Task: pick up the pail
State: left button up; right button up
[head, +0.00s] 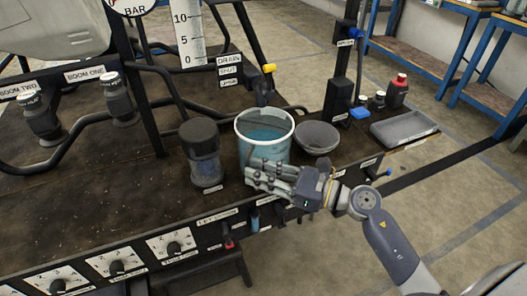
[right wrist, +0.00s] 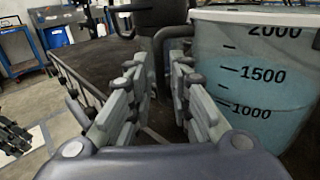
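The pail (head: 264,146) is a pale, see-through tub with a white rim and blue liquid in it. It stands upright on the dark bench. My right gripper (head: 250,172) is in front of its lower wall in the head view and hides part of it. In the right wrist view the pail (right wrist: 255,75) shows printed volume marks and lies to the right of both fingers, not between them. The fingers (right wrist: 161,75) are apart with nothing held between them. Whether a finger touches the pail, I cannot tell. My left gripper is not in view.
A dark-lidded canister (head: 203,155) stands close on the pail's left, a grey bowl (head: 317,138) close on its right. Farther right are a red-capped bottle (head: 397,92) and a grey tray (head: 404,128). The labelled control panel (head: 150,250) runs along the bench front.

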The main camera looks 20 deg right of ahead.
jog(key=x, duration=0.3)
jog(key=shift+w+a, duration=0.15)
jog(key=shift+c, duration=0.5)
grip_shut()
jog(key=shift+r, duration=0.25)
jog(key=shift+w, duration=0.1)
